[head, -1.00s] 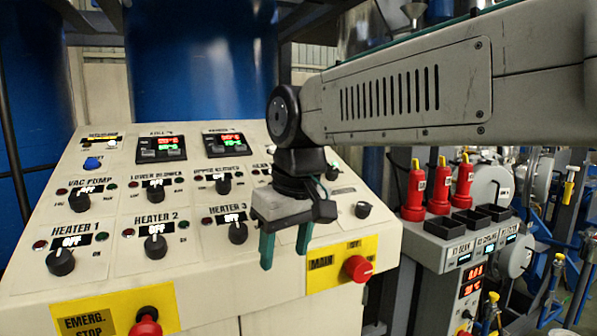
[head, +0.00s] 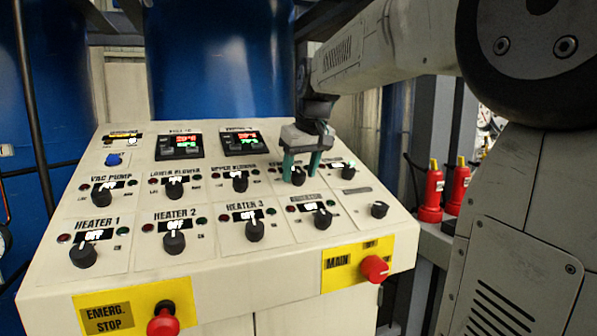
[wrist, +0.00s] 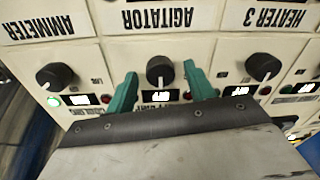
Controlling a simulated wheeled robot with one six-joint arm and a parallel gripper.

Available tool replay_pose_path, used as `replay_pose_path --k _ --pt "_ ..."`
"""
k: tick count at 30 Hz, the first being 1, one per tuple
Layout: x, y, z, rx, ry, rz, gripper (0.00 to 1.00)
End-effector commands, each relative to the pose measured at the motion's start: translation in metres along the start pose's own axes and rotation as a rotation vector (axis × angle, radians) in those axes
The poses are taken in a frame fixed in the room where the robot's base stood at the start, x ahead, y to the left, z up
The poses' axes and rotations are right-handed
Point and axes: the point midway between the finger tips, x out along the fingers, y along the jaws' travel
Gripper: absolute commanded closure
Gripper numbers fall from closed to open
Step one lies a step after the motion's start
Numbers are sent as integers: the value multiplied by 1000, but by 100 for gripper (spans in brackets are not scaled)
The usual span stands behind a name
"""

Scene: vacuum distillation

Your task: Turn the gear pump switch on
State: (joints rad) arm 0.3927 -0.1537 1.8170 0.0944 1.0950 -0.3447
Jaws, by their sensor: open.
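The gear pump switch (wrist: 160,68) is a round black knob with a white pointer mark. It sits in the panel's back knob row, above the agitator section, and also shows in the head view (head: 298,177), partly hidden by my gripper. Its lit display (wrist: 157,95) is too blurred to read for sure. My gripper (wrist: 161,82) has two green fingers, apart and empty, one on each side of the knob, with a gap to it in the wrist view. In the head view my gripper (head: 301,172) points down at the panel. Contact cannot be told.
The upper blower knob (wrist: 262,65) and another knob (wrist: 57,75) with a green light flank it. The agitator knob (head: 322,217) is in front. Red main (head: 374,268) and emergency stop (head: 163,322) buttons are on the panel's front edge. Red bottles (head: 431,192) stand at right.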

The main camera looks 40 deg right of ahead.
Motion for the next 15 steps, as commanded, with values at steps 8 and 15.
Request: replay_pose_path --k 8,15 --pt "7 0 0 1 1 0 46" --pt "7 0 0 1 1 0 88"
